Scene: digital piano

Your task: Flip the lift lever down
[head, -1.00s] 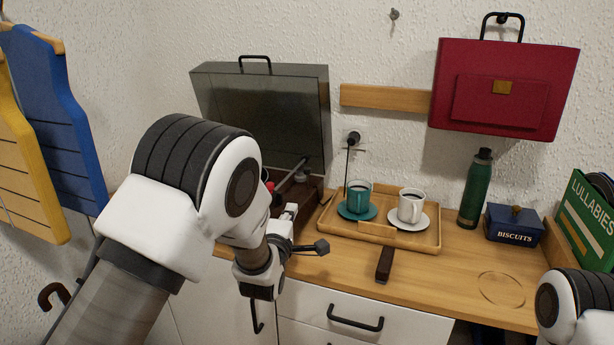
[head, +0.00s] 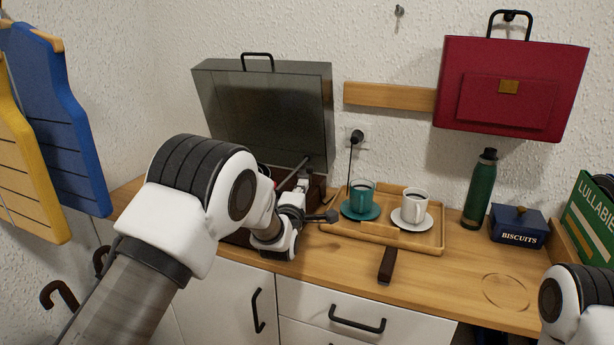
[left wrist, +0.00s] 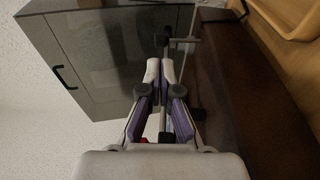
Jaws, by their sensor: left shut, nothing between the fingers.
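The brown record player (head: 318,191) stands on the wooden top with its grey lid (head: 270,105) raised; my left arm hides most of it. Its thin metal tonearm (head: 292,173) slants up towards the lid. My left gripper (head: 303,185) is over the player's right side, near the back end of the tonearm. In the left wrist view the gripper (left wrist: 160,70) is shut and empty, its tips close to a small dark part (left wrist: 184,43) and a thin rod. I cannot tell which small part is the lift lever, or whether I touch it. My right gripper is out of view.
A wooden tray (head: 435,237) with a teal cup (head: 362,192) and a white cup (head: 414,202) stands right of the player. A green bottle (head: 480,190) and a blue biscuit box (head: 518,226) stand further right. The counter's front right is mostly clear.

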